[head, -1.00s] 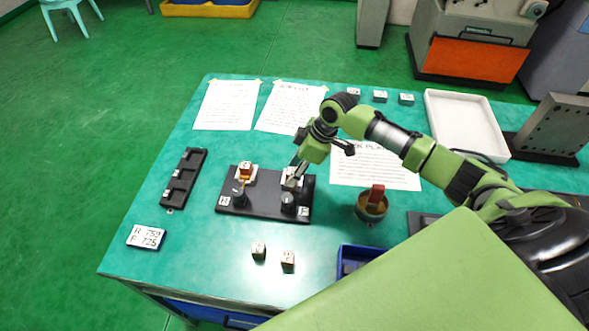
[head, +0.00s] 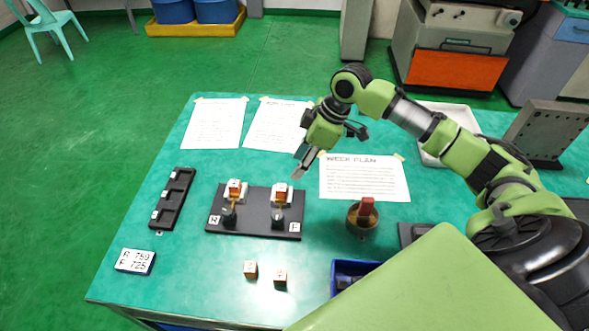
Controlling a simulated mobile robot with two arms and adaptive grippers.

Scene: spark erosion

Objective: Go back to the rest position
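My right gripper (head: 299,168) is raised above the table, near the lower edge of the middle paper sheet. Its fingers point down and left, and I see nothing between them. They show nearly edge-on, so the gap is unclear. Below it lies a black base plate (head: 252,227) with letter labels at its front corners. On the plate stand two small orange and white blocks, a left one (head: 235,188) and a right one (head: 280,192), each behind a dark round knob. The gripper appears clear of both. My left gripper is not in view.
A black slotted rack (head: 173,199) and a number card (head: 135,261) lie at left. Two small blocks (head: 250,269) (head: 280,277) sit in front. A round pot (head: 362,222) with a red piece, a blue bin (head: 343,268) and a white tray (head: 430,150) are at right.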

